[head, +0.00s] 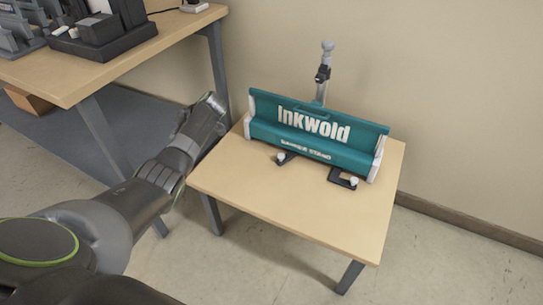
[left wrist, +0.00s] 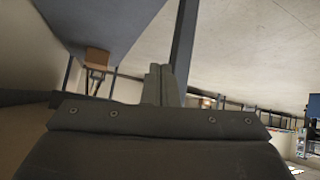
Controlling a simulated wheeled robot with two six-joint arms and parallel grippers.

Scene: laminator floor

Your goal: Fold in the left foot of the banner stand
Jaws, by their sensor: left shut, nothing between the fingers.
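The banner stand (head: 312,129) is a teal case lettered "Inkwold" with pale end caps, standing on a small wooden table. Two dark feet with pale knobs stick out from its front onto the tabletop. The left foot (head: 286,158) is short in view and partly tucked at the case; the right foot (head: 343,178) shows a bracket shape. My left gripper (head: 211,103) is left of the small table, beside the larger table's leg, apart from the stand. It also shows in the left wrist view (left wrist: 162,85), fingers together and empty. My right gripper is not in view.
The small table (head: 290,211) has a clear front. A grey post (head: 326,65) rises behind the stand, near the wall. A larger workbench (head: 115,62) with dark equipment (head: 103,32) stands at upper left. A cardboard box (head: 30,100) sits below it.

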